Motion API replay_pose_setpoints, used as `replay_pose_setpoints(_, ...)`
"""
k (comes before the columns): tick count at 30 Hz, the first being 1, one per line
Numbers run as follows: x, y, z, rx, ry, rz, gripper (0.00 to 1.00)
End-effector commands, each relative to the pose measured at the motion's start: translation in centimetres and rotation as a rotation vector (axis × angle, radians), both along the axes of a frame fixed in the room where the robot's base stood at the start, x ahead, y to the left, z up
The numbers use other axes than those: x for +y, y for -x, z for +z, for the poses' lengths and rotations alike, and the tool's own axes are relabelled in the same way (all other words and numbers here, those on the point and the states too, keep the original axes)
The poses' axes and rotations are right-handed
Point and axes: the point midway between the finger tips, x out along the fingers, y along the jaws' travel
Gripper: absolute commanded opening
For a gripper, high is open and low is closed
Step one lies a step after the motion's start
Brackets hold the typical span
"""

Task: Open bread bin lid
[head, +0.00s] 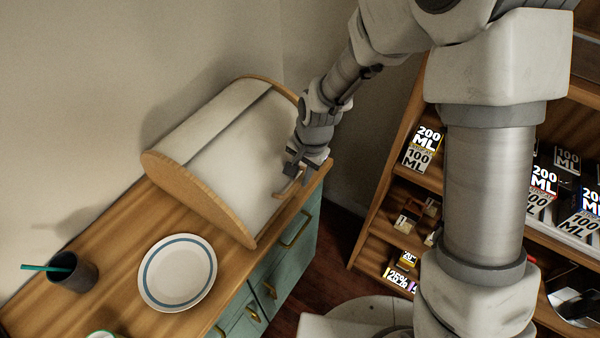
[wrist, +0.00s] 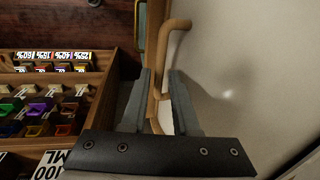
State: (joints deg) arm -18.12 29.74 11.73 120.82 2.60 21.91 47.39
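The bread bin (head: 200,108) stands on the wooden counter against the wall, with wooden end panels and a pale rounded body. Its smooth curved lid (head: 232,155) covers the front and is down. A light wooden bar handle (head: 289,188) sits low on the lid near its right end. My gripper (head: 296,172) is at this handle. In the wrist view my gripper (wrist: 162,85) has its fingers apart, with the handle (wrist: 166,50) passing between them. The left finger is close to the bar, and a gap shows on the right. Whether either finger touches it cannot be told.
A white plate with a blue ring (head: 178,273) and a dark cup with a green straw (head: 72,271) are on the counter (head: 115,225). Green drawers with brass handles (head: 296,231) are below. A stocked wooden shelf (head: 391,190) stands to the right.

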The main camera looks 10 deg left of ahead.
Motion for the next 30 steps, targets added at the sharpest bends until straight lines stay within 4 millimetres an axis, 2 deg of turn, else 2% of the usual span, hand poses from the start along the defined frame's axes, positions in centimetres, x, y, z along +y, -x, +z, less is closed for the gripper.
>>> replay_pose_setpoints(1,0.00,0.00,0.01,0.000,0.000,0.000,0.18)
replay_pose_setpoints(4,0.00,0.00,0.02,0.000,0.000,0.000,0.00)
replay_pose_setpoints(30,0.01,0.01,0.04,0.000,0.000,0.000,0.00)
